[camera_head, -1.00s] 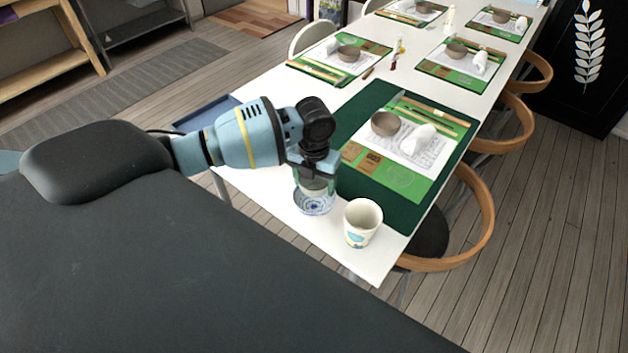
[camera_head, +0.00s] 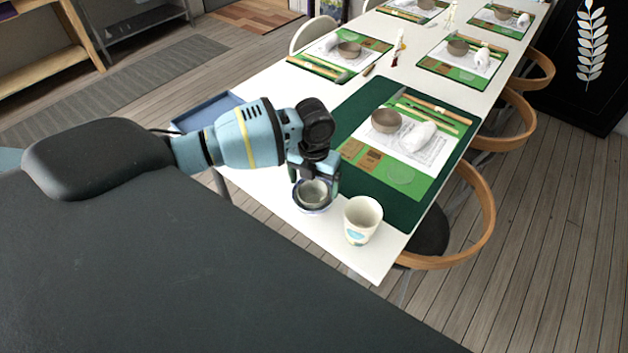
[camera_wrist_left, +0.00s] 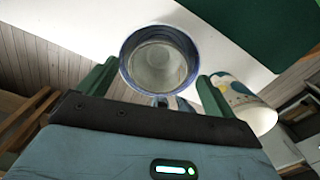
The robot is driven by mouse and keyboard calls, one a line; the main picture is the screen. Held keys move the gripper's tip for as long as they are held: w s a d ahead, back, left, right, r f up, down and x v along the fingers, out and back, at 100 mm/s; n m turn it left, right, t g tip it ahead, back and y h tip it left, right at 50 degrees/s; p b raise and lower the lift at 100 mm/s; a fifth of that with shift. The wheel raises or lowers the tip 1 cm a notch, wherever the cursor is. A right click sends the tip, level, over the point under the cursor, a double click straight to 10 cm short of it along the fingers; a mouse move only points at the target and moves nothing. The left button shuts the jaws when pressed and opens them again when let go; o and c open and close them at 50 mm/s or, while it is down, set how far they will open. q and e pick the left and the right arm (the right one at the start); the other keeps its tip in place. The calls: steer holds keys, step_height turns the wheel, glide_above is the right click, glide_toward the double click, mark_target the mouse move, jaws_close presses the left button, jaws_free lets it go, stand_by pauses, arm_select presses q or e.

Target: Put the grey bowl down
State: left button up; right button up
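Part of the bowls is hidden behind the gripper. My right gripper is not in view.
A white cup (camera_head: 362,219) stands just right of the bowls; it also shows in the left wrist view (camera_wrist_left: 240,102). A green mat (camera_head: 350,185) with a brown bowl (camera_head: 386,121) lies behind. A blue tray (camera_head: 205,112) is at left. Chairs line the right side.

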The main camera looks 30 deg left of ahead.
mark_target(314, 200)
arm_select(q)
steer(key=shift+r, duration=0.35)
step_height(314, 200, up, 12)
steer(key=shift+r+p, duration=0.25)
steer(key=shift+p, duration=0.2)
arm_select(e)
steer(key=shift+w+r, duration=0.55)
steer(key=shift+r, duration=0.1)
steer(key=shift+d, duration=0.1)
